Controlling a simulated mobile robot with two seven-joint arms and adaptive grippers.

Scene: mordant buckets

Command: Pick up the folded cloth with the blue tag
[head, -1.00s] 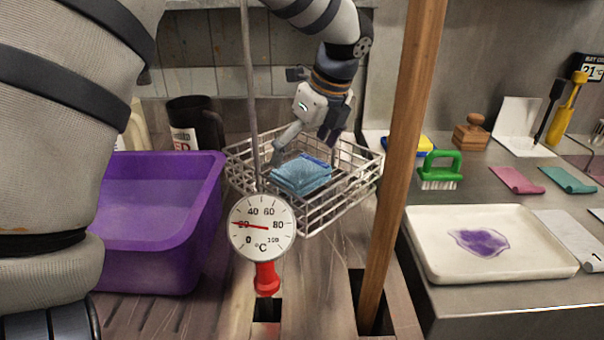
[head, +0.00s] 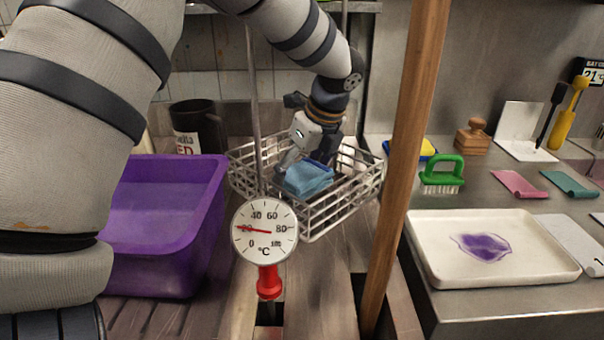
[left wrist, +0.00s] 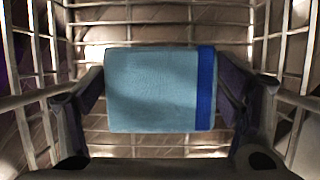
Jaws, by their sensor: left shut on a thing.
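The folded cloth (head: 308,181) is light blue, with a darker blue tag along one edge. It is in the wire basket (head: 325,216). In the left wrist view the cloth (left wrist: 152,90) lies between the two fingers, with the blue tag (left wrist: 205,88) at its right end. My left gripper (head: 308,160) reaches down into the basket from above and is shut on the cloth, with a finger at each end of it. The basket's wires (left wrist: 150,22) show around and below the cloth. My right gripper is in neither view.
A purple tub (head: 160,230) stands left of the basket. A white tray (head: 500,265) and a green brush (head: 443,174) lie on the right counter.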

